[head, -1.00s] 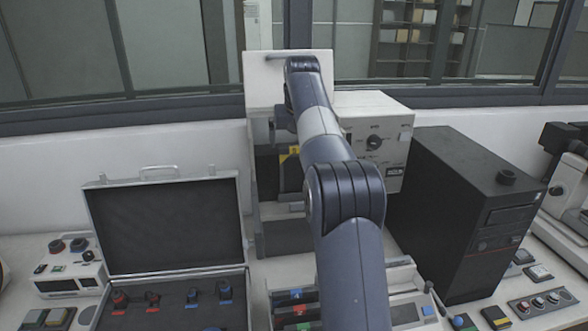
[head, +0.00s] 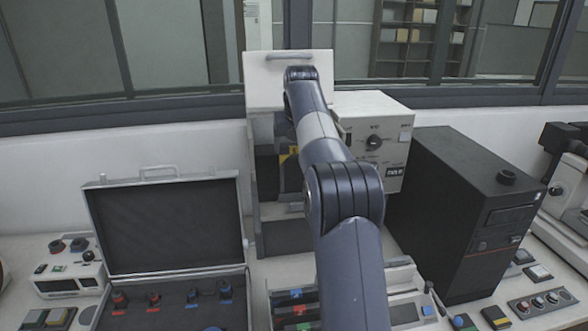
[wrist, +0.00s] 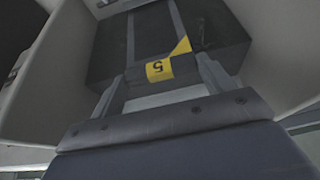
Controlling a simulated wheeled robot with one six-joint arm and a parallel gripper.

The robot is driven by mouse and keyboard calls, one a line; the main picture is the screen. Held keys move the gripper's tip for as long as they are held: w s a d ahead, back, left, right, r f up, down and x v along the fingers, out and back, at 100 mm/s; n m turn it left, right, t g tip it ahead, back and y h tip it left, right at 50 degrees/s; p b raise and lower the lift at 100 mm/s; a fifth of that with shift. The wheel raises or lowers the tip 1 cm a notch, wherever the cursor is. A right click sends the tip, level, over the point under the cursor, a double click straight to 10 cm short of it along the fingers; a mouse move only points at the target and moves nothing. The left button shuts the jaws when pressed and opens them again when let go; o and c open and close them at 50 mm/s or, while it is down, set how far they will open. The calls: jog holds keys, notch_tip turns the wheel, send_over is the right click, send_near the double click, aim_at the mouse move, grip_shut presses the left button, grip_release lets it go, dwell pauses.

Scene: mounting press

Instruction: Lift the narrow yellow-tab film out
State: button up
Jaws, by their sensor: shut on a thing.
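The dark film with a yellow tab marked 5 (wrist: 158,70) lies between my finger bars in the wrist view. My gripper (wrist: 161,67) is shut on it, one finger on each side. In the head view, yellow (head: 287,158) shows on a dark piece inside the white press (head: 264,80), left of my arm. My arm hides the gripper and most of the film there.
A grey box with a dial (head: 375,120) and a black computer tower (head: 455,210) stand close on the right. An open case (head: 160,225) stands on the left. The press's pale walls (wrist: 40,75) flank the gripper closely.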

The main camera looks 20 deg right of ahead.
jog(key=shift+c, duration=1.4)
jog(key=shift+s+a+r+b, duration=0.1)
jog(key=shift+s+r+b, duration=0.25)
jog(key=shift+s+r, duration=0.25)
jog(key=shift+c, duration=0.6)
jog(key=s, duration=0.1)
jog(key=s+r+b, duration=0.1)
jog(key=s, duration=0.1)
jog(key=shift+s+a+r, duration=0.1)
jog(key=shift+a+r, duration=0.2)
jog(key=c, duration=0.6)
jog(key=s+r+b, duration=0.1)
jog(key=s, duration=0.2)
jog(key=s+a+r+b, duration=0.1)
jog(key=s+r, duration=0.1)
jog(key=s, duration=0.1)
jog(key=s+a+r+b, duration=0.1)
jog(key=s+r, duration=0.1)
jog(key=s, duration=0.1)
jog(key=shift+s+r, duration=0.15)
jog(key=shift+s, duration=0.05)
jog(key=shift+c, duration=0.2)
